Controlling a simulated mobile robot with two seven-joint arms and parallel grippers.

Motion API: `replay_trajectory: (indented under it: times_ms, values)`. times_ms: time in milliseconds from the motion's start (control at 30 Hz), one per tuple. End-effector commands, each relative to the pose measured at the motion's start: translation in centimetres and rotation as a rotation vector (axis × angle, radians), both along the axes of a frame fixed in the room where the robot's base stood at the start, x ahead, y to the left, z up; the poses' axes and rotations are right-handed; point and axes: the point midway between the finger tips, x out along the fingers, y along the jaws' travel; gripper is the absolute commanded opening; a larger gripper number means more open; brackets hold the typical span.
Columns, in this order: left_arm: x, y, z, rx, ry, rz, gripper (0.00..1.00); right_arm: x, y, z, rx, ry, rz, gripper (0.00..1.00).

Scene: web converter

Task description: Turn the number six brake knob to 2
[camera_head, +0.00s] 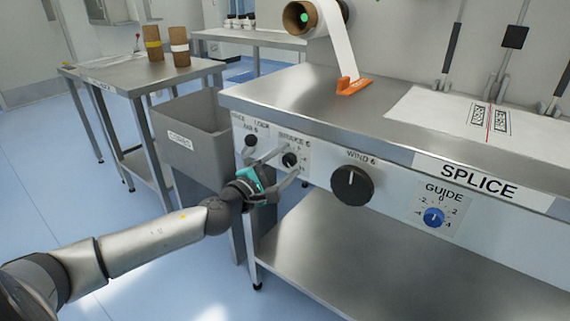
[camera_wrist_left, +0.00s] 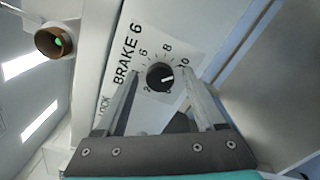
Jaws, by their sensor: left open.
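The small black brake knob (camera_head: 289,160) sits on the front panel under a BRAKE 6 label. In the left wrist view the same brake knob (camera_wrist_left: 158,76) is on a white dial plate (camera_wrist_left: 172,50) with printed numbers. Its white mark points to the right in that view, but I cannot tell the exact setting. My left gripper (camera_head: 285,162) is open, its fingers reaching toward the panel at the knob. In the wrist view the left gripper (camera_wrist_left: 160,85) has one finger on each side of the knob, with gaps visible. My right gripper is not in view.
A second black knob (camera_head: 250,141) is left of the brake knob. The large WIND 6 knob (camera_head: 352,185) and blue GUIDE knob (camera_head: 433,217) are to the right. A grey bin (camera_head: 190,125) stands left of the bench (camera_head: 300,92). Floor at the left is clear.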

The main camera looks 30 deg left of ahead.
Motion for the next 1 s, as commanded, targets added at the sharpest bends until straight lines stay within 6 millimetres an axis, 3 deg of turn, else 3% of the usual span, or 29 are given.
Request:
replay_trajectory:
  times_ms: [267,900,1000]
  values:
    - [0.05,-0.03,-0.03,0.0,0.001,0.0,0.71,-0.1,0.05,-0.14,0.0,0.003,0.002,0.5]
    - [0.03,-0.02,-0.03,-0.001,0.001,0.0,0.0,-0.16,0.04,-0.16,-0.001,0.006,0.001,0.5]
    - [0.03,-0.03,-0.04,-0.001,0.001,0.0,0.0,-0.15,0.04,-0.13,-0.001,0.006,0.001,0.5]
